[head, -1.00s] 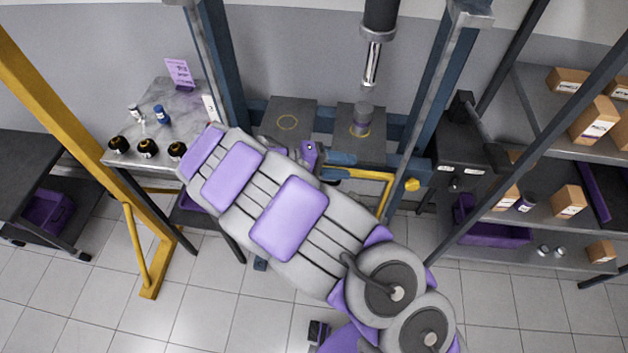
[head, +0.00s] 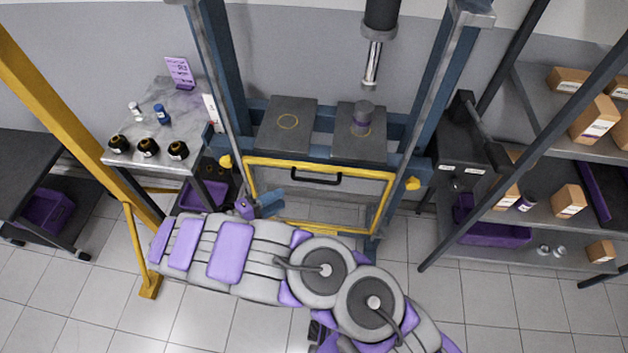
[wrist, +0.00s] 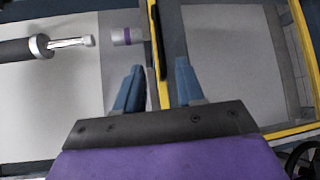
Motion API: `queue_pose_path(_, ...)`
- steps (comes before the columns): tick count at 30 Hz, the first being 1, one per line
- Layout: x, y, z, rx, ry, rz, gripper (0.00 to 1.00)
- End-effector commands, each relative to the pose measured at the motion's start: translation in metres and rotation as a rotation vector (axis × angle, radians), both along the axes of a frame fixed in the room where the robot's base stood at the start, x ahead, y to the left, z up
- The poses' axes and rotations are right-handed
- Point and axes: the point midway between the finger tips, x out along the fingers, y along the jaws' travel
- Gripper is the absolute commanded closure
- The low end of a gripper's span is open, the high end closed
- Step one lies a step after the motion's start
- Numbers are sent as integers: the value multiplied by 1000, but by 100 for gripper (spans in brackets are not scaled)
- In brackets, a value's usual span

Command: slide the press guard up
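The press guard is a yellow frame (head: 320,166) with a see-through panel, low across the front of the blue press, below the bed plates. A black bar handle (head: 317,179) sits just under its top rail. My gripper (head: 272,203) is open and empty, in front of the guard's left part, below and left of the handle. In the wrist view my two blue fingers (wrist: 160,72) stand apart. The handle (wrist: 155,50) shows beyond them, roughly in line with the gap, and the guard's yellow rail (wrist: 168,50) runs beside it. How far the fingertips are from the handle is unclear.
The press ram (head: 372,62) hangs above a grey cylinder (head: 362,115) on the right bed plate. Blue uprights stand either side. My arm covers the floor in front.

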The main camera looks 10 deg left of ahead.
Motion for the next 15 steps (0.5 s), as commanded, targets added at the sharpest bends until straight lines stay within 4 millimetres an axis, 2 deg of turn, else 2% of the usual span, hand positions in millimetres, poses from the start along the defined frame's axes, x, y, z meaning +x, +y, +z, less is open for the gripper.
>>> queue_pose_path(15, 73, -69, -15, -1, -1, -3, 62)
